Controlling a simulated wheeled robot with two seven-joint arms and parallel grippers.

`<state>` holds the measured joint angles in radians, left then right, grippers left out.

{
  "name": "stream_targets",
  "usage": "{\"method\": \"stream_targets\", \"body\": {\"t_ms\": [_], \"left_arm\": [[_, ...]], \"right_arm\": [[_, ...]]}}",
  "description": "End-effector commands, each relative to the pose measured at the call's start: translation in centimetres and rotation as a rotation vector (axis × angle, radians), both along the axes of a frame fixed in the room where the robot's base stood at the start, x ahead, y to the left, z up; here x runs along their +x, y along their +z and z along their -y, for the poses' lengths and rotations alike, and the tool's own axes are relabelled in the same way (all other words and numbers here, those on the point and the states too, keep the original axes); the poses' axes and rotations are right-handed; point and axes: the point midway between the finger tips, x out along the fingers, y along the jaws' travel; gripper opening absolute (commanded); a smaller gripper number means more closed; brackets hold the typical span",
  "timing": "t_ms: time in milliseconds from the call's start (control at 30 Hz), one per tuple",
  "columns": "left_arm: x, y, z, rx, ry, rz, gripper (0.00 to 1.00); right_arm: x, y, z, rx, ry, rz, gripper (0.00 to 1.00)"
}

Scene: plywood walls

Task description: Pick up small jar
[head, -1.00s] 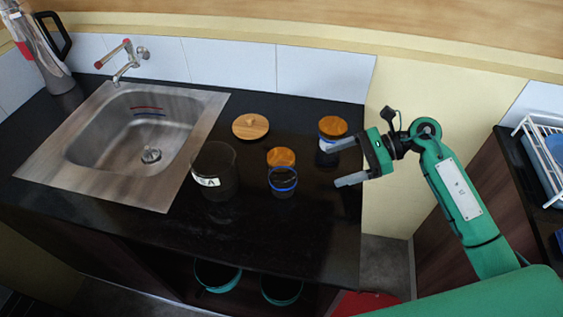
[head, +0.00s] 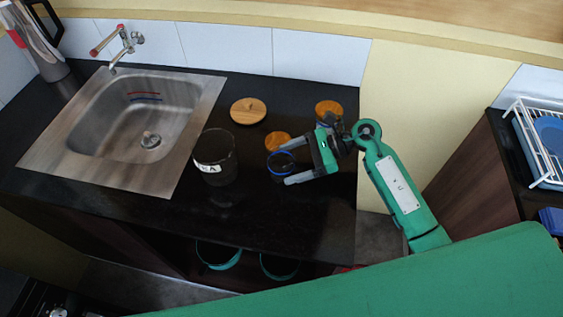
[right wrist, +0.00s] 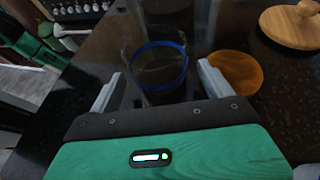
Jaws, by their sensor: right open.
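The small jar is a dark, clear jar with a blue rim (head: 281,157), standing on the black counter; it also shows in the right wrist view (right wrist: 160,62), with its lid off. My right gripper (head: 279,169) is open at the jar, coming in from the right in the head view. In the right wrist view its two fingers (right wrist: 158,82) are spread, one on each side of the jar's near part. I cannot tell whether they touch it. A flat wooden lid (head: 278,140) lies just behind the jar. My left gripper is not in view.
A larger dark jar with a white label (head: 217,160) stands left of the small jar. A knobbed wooden lid (head: 248,111) lies behind. A wooden-topped jar (head: 329,107) stands close behind my right gripper. The sink (head: 135,125) is at left; the counter front is clear.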

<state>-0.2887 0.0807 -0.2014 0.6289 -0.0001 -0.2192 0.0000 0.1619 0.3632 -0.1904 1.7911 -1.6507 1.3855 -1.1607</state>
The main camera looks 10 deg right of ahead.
Motion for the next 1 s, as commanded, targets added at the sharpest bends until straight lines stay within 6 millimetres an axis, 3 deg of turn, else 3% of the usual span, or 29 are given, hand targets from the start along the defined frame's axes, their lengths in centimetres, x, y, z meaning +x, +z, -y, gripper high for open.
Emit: {"method": "stream_targets", "body": {"t_ms": [33,200,533,567,800,1000], "left_arm": [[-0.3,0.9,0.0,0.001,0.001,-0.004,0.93],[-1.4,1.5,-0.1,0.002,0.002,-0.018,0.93],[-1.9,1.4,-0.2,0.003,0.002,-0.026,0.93],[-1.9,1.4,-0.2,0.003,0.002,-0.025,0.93],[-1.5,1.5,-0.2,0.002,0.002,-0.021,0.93],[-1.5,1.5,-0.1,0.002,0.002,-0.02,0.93]], "right_arm": [[0.0,0.2,-0.7,0.004,0.0,-0.002,0.83],[0.2,-0.8,-2.3,0.003,0.001,-0.001,0.83],[0.2,-1.3,-2.9,0.0,0.0,0.0,0.83],[0.2,-1.3,-2.9,0.0,0.0,0.0,0.81],[0.2,-1.3,-2.8,0.0,0.0,0.0,0.33],[0.2,-1.2,-2.8,0.0,0.0,0.001,0.3]]}}
